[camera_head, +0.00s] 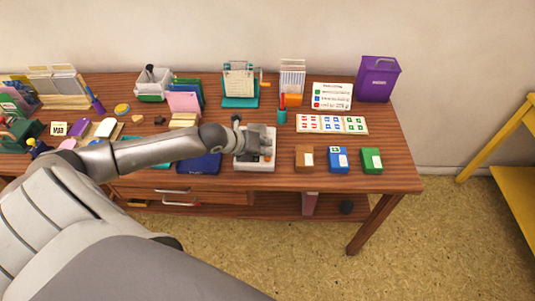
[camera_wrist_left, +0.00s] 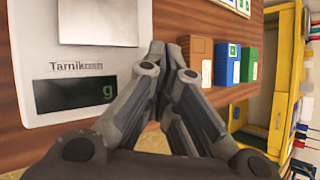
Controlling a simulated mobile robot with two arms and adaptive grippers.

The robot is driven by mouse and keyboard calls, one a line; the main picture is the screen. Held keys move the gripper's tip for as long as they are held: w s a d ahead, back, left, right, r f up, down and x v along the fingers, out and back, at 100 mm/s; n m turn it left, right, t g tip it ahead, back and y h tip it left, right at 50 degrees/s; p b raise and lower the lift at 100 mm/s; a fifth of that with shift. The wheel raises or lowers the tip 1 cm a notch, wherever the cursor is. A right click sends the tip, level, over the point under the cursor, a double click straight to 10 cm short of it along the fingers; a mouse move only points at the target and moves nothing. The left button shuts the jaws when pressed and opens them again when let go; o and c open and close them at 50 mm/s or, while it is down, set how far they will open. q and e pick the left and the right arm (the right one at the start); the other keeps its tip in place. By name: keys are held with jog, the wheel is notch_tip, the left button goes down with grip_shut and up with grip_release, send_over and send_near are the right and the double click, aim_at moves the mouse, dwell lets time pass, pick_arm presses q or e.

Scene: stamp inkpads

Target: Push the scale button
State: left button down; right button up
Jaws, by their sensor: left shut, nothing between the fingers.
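The scale (camera_head: 256,164) is a pale, flat box near the front middle of the wooden desk. It fills the left of the left wrist view, where its white body (camera_wrist_left: 133,88), grey plate and dark display (camera_wrist_left: 78,92) with a green "g" show. My left gripper (camera_head: 262,133) is over the scale in the head view and hides part of it. In the left wrist view the left gripper's fingers (camera_wrist_left: 168,50) are together and empty, at the right edge of the scale. I cannot tell if they touch it. No button is clearly visible. My right gripper is not in view.
Brown (camera_head: 304,158), blue (camera_head: 339,160) and green (camera_head: 371,160) boxes stand right of the scale. The desk's right front corner is clear.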

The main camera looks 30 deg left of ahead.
pick_arm(q)
jog(key=shift+r, duration=0.15)
notch_tip(320, 180, up, 6)
jog(key=p, duration=0.5)
jog(key=shift+p, duration=0.35)
